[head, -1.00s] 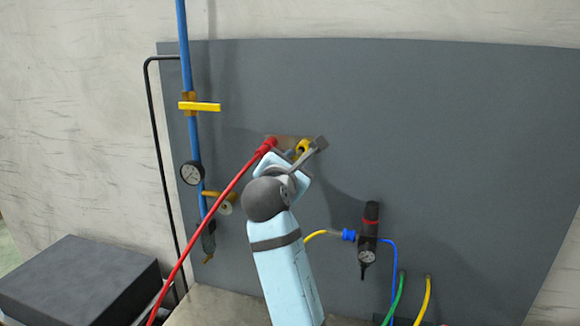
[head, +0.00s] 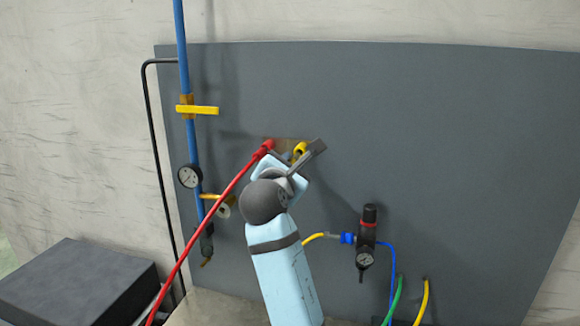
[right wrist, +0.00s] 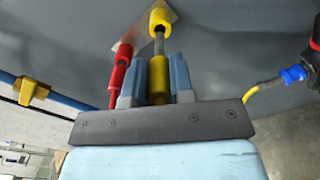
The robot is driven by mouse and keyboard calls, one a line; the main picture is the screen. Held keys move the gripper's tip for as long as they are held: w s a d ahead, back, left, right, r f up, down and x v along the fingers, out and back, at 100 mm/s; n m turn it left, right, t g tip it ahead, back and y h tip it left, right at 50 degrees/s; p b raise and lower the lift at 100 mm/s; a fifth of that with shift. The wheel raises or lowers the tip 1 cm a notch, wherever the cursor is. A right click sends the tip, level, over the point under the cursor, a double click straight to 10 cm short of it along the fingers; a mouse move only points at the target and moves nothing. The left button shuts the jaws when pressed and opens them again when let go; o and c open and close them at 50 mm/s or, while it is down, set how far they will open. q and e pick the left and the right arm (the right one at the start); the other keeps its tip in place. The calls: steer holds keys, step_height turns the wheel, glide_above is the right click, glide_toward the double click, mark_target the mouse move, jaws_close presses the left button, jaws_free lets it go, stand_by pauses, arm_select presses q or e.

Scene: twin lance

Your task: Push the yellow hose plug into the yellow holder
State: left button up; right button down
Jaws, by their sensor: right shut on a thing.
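My right gripper (right wrist: 155,82) is shut on the yellow hose plug (right wrist: 158,76), which sits between its two blue-grey fingers. The plug's grey metal tip (right wrist: 159,44) points at the yellow holder (right wrist: 160,19) on the grey panel. The tip meets or overlaps the holder's lower edge in the right wrist view; I cannot tell whether it is inside. A length of metal still shows between plug and holder. In the head view my right gripper (head: 293,162) covers the plug, and a bit of the yellow holder (head: 301,149) shows. My left gripper is not in view.
A red hose (head: 215,208) ends in a red plug at the red holder (right wrist: 125,50), close left of my gripper. A blue pipe with a gauge (head: 189,176) and yellow lever (head: 198,110) stands further left. A black regulator (head: 367,235) hangs lower right. The panel's right side is clear.

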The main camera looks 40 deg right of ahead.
mark_target(294, 158)
stand_by(0.6)
steer(key=shift+x, duration=1)
steer(key=shift+x, duration=1.4)
stand_by(1.0)
steer(key=c, duration=0.7)
jaws_free()
steer(key=shift+a, duration=0.1)
steer(key=shift+s+a+f, duration=0.1)
steer(key=shift+s+a, duration=0.15)
steer(key=shift+s, duration=0.05)
steer(key=b+v, duration=0.3)
steer(key=v, duration=1)
